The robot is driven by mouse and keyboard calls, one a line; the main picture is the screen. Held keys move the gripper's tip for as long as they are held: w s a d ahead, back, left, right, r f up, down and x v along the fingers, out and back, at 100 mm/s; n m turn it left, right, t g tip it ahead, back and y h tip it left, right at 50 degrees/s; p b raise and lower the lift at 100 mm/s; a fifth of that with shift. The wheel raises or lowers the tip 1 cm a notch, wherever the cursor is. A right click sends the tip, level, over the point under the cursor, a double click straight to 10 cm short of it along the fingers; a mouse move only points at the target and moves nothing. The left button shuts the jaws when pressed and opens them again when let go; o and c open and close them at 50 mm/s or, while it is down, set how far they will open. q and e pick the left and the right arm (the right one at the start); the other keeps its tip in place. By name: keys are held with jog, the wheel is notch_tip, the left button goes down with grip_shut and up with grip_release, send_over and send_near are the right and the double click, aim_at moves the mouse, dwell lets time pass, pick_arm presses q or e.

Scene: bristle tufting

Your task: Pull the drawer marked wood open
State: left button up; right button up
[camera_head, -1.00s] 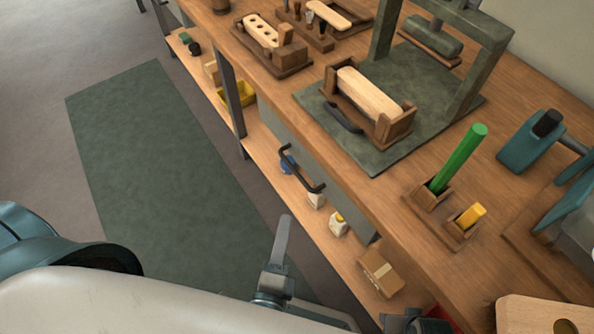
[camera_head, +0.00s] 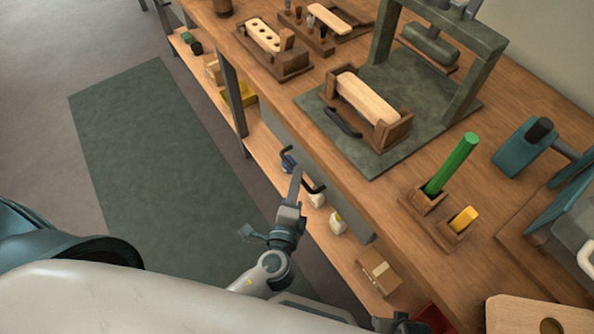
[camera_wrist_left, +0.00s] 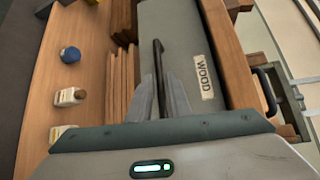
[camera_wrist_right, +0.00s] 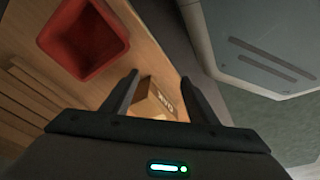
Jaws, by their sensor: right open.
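The grey drawer front (camera_wrist_left: 190,35) with a pale label reading WOOD (camera_wrist_left: 203,77) fills the upper middle of the left wrist view. Its dark bar handle (camera_wrist_left: 158,58) runs between the fingers of my left gripper (camera_wrist_left: 160,92), which look closed in on it. My right gripper (camera_wrist_right: 160,85) is open and empty above the lower shelf.
The wooden bench (camera_head: 350,190) carries a press and a holder with a green rod (camera_head: 452,165). The lower shelf (camera_head: 335,255) holds small bottles, a cardboard box (camera_head: 378,272) and a red bin (camera_wrist_right: 72,52). The floor by the green mat (camera_head: 150,150) is clear.

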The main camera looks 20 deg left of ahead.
pick_arm(q)
jog(key=shift+w+a+f, duration=0.1)
jog(key=shift+w, duration=0.55)
jog(key=shift+w+a+f, duration=0.1)
jog(key=shift+w, duration=0.5)
pick_arm(e)
jog(key=shift+s+f, duration=0.15)
jog(key=shift+f, duration=0.35)
pick_arm(q)
grip_shut()
pick_arm(e)
jog(key=shift+s, duration=0.1)
